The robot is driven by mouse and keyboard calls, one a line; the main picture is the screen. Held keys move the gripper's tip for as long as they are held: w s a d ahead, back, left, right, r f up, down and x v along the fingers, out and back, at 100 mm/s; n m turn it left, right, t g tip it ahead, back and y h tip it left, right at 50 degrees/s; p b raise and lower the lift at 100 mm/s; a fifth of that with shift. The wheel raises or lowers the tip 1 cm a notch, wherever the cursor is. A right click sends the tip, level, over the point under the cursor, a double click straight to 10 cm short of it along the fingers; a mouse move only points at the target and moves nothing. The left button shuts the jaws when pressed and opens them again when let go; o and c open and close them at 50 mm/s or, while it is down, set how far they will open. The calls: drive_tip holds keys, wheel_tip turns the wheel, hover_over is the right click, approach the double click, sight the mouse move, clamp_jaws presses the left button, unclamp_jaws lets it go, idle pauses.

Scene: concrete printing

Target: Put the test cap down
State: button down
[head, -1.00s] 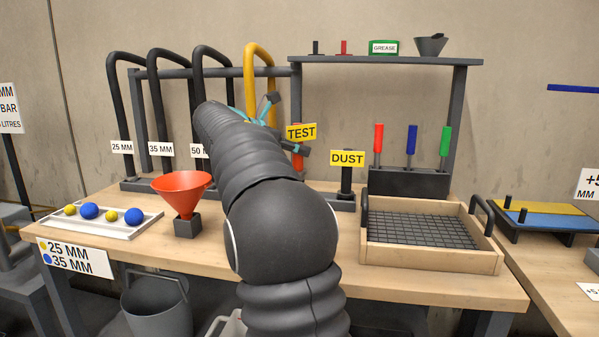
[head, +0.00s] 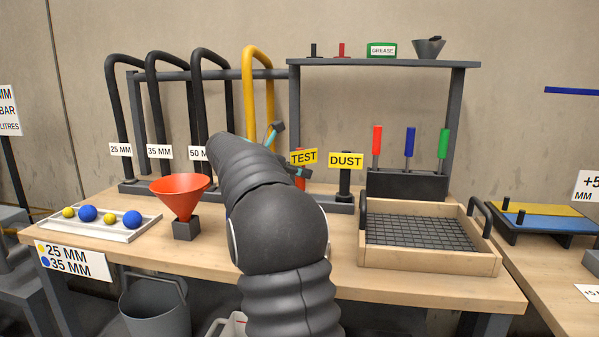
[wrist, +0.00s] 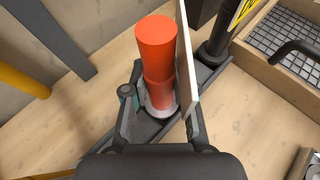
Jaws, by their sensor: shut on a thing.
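The orange-red test cap (wrist: 158,65) stands upright between the fingers of my gripper (wrist: 160,108) in the wrist view. A pale ring shows at its lower end, and a flat tag rises edge-on at its right side. In the head view the yellow TEST sign (head: 304,157) and a strip of the orange cap (head: 300,182) show beyond my arm, left of the DUST post. My gripper is shut on the cap. The cap is over the dark rail (wrist: 145,130); whether its base touches the rail is hidden.
The DUST post (head: 345,185) stands close right of the cap. A grated wooden tray (head: 430,260) lies further right. An orange funnel (head: 180,190) and a white ball tray (head: 130,233) are left. The yellow hose (head: 248,85) rises behind.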

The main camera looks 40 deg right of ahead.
drive_tip(key=c, duration=0.9)
unclamp_jaws()
drive_tip(key=shift+c, duration=0.2)
drive_tip(key=v, duration=1.2)
